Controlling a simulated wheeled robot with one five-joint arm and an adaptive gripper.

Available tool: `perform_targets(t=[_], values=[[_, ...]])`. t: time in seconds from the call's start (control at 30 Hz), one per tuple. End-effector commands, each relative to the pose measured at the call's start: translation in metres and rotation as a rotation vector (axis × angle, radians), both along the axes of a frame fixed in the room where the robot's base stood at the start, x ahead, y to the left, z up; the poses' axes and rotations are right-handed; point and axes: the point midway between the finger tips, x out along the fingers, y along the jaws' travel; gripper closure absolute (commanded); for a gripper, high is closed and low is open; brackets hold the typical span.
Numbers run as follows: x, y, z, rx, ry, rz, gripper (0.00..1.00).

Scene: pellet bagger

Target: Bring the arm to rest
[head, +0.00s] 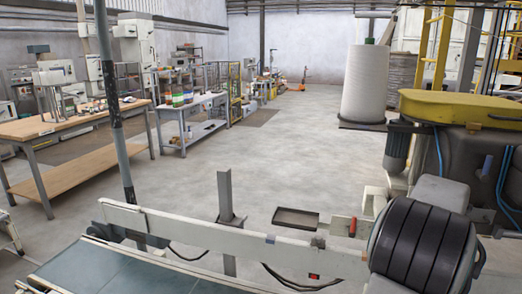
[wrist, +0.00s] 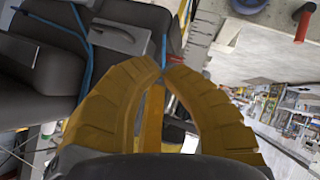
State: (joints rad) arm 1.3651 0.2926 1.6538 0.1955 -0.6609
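My gripper (wrist: 162,73) shows in the wrist view with its two yellow ribbed fingers curved together. The tips meet or nearly meet, and nothing shows between them. The wrist view is tilted, and a dark machine housing with blue cables (wrist: 82,45) lies beyond the fingers on the left. I cannot tell how far the fingers are from it. My gripper is not visible in the head view.
In the head view, a conveyor (head: 125,270) with a pale side rail and a black ribbed roller (head: 425,245) are close in front. A yellow-topped machine (head: 465,108) stands right, a white spool (head: 365,85) behind. A wooden workbench (head: 75,122) stands left; the middle floor is clear.

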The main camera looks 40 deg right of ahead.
Motion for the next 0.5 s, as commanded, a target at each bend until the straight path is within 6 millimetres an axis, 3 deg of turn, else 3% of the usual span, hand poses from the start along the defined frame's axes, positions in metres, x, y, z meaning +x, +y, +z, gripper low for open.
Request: perform_targets(t=[0.03,0.1,0.2,0.33,0.5], values=[[-0.004,0.017,-0.031,0.118,-0.043,-0.048,1.0],[-0.01,0.046,-0.068,0.275,-0.098,-0.126,1.0],[-0.02,0.099,-0.107,0.485,-0.154,-0.254,1.0],[-0.016,0.183,-0.131,0.713,-0.167,-0.366,1.0],[0.006,0.297,-0.132,0.906,-0.075,-0.36,1.0]])
